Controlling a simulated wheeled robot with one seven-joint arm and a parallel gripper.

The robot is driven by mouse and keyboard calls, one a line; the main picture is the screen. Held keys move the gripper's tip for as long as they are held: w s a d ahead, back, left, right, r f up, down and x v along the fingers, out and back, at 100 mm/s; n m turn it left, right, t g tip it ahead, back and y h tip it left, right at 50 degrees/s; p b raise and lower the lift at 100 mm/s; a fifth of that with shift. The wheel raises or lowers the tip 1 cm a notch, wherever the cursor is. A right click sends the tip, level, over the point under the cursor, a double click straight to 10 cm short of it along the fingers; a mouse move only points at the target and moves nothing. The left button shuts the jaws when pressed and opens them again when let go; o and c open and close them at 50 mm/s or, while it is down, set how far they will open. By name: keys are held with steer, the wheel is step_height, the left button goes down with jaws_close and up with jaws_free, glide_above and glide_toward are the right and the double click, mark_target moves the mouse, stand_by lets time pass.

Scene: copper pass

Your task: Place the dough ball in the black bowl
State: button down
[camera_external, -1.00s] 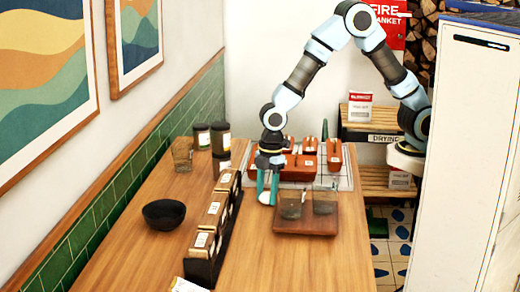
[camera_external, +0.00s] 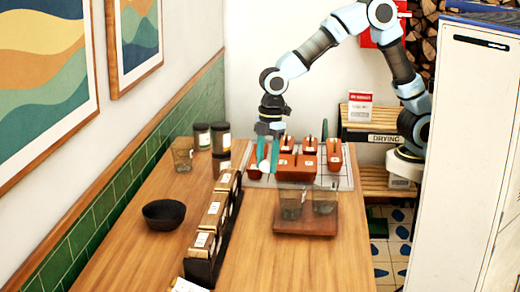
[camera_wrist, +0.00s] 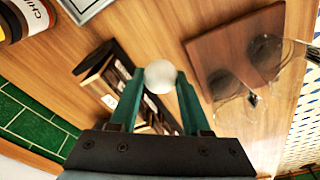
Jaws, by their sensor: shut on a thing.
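My gripper (camera_external: 267,155) is shut on a small white dough ball (camera_external: 263,167), held in the air above the table near the far end of the box row. In the wrist view the dough ball (camera_wrist: 160,76) sits between the green fingertips (camera_wrist: 158,84). The black bowl (camera_external: 164,214) stands upright on the left part of the table, left of and nearer the camera than my gripper. It looks empty, and I cannot make it out in the wrist view.
A dark rack of small boxes (camera_external: 212,228) runs between the bowl and a wooden board (camera_external: 306,222) with two glasses. Dark jars (camera_external: 220,138) and a glass (camera_external: 182,154) stand near the tiled wall. Terracotta pots (camera_external: 296,168) sit on a tray behind. The front left table is clear.

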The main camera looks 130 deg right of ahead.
steer(key=w+d+r+m+p, duration=0.2)
steer(key=w+d+r+p, duration=0.15)
steer(key=w, duration=0.95)
steer(key=w+d+r+m+p, duration=0.2)
steer(key=w+d+m+p, duration=0.15)
steer(key=w, duration=0.85)
steer(key=shift+n+h, duration=0.25)
steer(key=shift+h, duration=0.05)
steer(key=f+p, duration=0.1)
steer(key=f, duration=0.4)
steer(key=f+p, duration=0.2)
steer(key=f, duration=0.2)
steer(key=shift+w+f, duration=0.2)
steer(key=shift+f, duration=0.35)
steer(key=shift+f, duration=0.1)
steer(key=shift+f, duration=0.3)
steer(key=shift+c, duration=1.8)
jaws_free()
steer(key=shift+r, duration=0.1)
